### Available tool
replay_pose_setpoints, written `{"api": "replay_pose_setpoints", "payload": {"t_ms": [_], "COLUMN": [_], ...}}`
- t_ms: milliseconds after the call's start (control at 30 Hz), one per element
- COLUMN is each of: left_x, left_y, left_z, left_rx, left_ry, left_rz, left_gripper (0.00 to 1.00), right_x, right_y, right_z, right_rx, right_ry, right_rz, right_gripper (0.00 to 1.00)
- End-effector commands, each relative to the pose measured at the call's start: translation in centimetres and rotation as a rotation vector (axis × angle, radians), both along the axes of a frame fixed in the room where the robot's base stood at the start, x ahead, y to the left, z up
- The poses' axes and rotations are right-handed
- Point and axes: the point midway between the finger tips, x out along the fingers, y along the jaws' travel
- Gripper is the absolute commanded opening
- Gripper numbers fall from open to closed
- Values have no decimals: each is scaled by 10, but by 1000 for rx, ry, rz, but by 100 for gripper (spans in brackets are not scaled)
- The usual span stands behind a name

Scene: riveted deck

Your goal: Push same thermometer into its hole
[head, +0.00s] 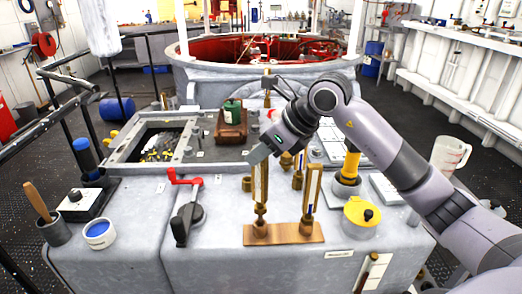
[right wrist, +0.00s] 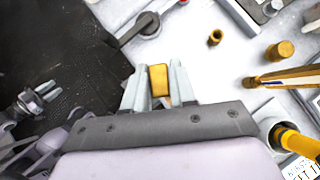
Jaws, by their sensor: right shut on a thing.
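My right gripper (head: 259,154) is shut on the top of a brass-cased thermometer (head: 259,185). In the right wrist view a brass block, the top of this thermometer (right wrist: 158,82), sits between the fingers (right wrist: 158,88). A second brass thermometer (head: 312,190) stands upright in the right part of the stand. A brass thermometer also shows at right in the right wrist view (right wrist: 290,77).
A jug (head: 450,154) stands far right.

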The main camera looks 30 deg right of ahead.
Motion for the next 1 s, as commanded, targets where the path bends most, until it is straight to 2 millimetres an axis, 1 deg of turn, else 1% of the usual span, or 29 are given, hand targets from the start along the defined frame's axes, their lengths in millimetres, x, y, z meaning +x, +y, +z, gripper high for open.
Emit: {"api": "replay_pose_setpoints", "payload": {"t_ms": [1000], "left_x": [0], "left_y": [2], "left_z": [-18], "left_rx": [4], "left_ry": [1], "left_rz": [3], "left_gripper": [43], "right_x": [0], "right_y": [0], "right_z": [-20], "right_rx": [0], "right_ry": [-2], "right_rz": [-1], "right_gripper": [0]}}
